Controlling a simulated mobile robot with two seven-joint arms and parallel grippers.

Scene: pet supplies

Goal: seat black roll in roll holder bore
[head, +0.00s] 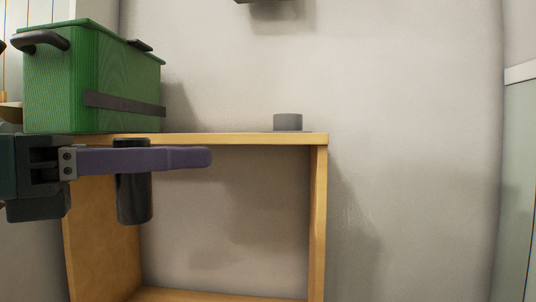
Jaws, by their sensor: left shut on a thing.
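My left gripper (145,160) comes in from the left, its purple finger lying level across the black roll (134,200). It is shut on the black roll, which hangs upright in front of the wooden shelf, below the level of its top board. A short grey cylinder (288,122) stands on the shelf top near its right end; it may be the roll holder, but its bore cannot be seen from this low angle. The roll and the grey cylinder are well apart. My right gripper is not in view.
The wooden shelf (318,200) has an open front and a thin top board. A green box (95,85) with dark handles stands on its left end. The top between box and grey cylinder is clear. A dark object (262,1) is on the wall above.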

